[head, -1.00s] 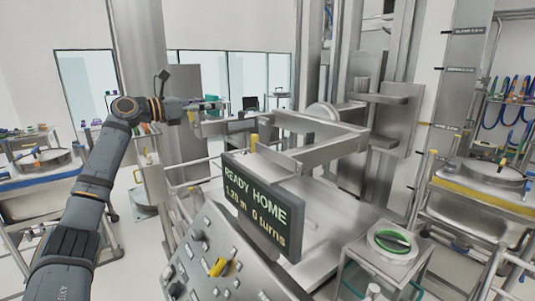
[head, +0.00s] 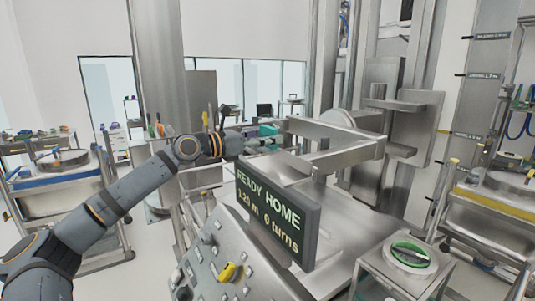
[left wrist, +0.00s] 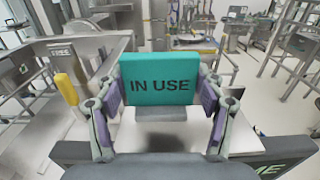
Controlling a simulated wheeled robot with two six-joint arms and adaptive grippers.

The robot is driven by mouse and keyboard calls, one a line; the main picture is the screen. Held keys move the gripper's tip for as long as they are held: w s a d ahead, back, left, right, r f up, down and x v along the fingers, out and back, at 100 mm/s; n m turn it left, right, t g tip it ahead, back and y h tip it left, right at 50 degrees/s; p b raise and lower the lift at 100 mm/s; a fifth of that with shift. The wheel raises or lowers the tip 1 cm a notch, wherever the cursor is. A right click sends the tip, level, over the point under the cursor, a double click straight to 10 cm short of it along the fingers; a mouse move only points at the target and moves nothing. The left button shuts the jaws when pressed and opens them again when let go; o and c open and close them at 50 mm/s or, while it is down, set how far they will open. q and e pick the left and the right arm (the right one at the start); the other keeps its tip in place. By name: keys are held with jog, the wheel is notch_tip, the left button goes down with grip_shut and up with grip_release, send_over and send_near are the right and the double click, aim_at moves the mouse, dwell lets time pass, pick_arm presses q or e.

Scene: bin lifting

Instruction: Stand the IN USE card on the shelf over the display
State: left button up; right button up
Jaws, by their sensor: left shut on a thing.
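The teal IN USE card (left wrist: 161,86) is upright between the two fingers of my left gripper (left wrist: 160,98) in the left wrist view, its lettering facing the camera. In the head view, the card (head: 268,130) is a small teal patch at my left gripper (head: 262,139), partly hidden by it. The display (head: 279,218) reads READY HOME, 1.20 m, 0 turns. A flat metal shelf (head: 276,169) lies along its top edge. The card is above and behind the shelf in the head view; I see no contact. My right gripper is out of view.
A metal fork frame (head: 340,150) reaches out from the column behind the display. A control panel (head: 225,262) with a yellow knob is below.

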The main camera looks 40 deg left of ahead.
aim_at(262, 150)
pick_arm(q)
jog(key=shift+s+d, duration=0.1)
jog(key=f+b, duration=0.2)
jog(key=f, duration=0.1)
jog(key=shift+d+f, duration=0.2)
jog(key=shift+f, duration=0.1)
jog(key=shift+f+b, duration=0.35)
jog(key=shift+b, duration=0.15)
jog(key=shift+r, duration=0.25)
jog(key=shift+f, duration=0.2)
jog(key=o, duration=1.2)
jog(key=shift+r, duration=0.1)
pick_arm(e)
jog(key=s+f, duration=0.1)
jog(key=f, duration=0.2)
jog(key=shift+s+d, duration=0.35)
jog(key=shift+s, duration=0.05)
pick_arm(q)
jog(key=shift+r, duration=0.1)
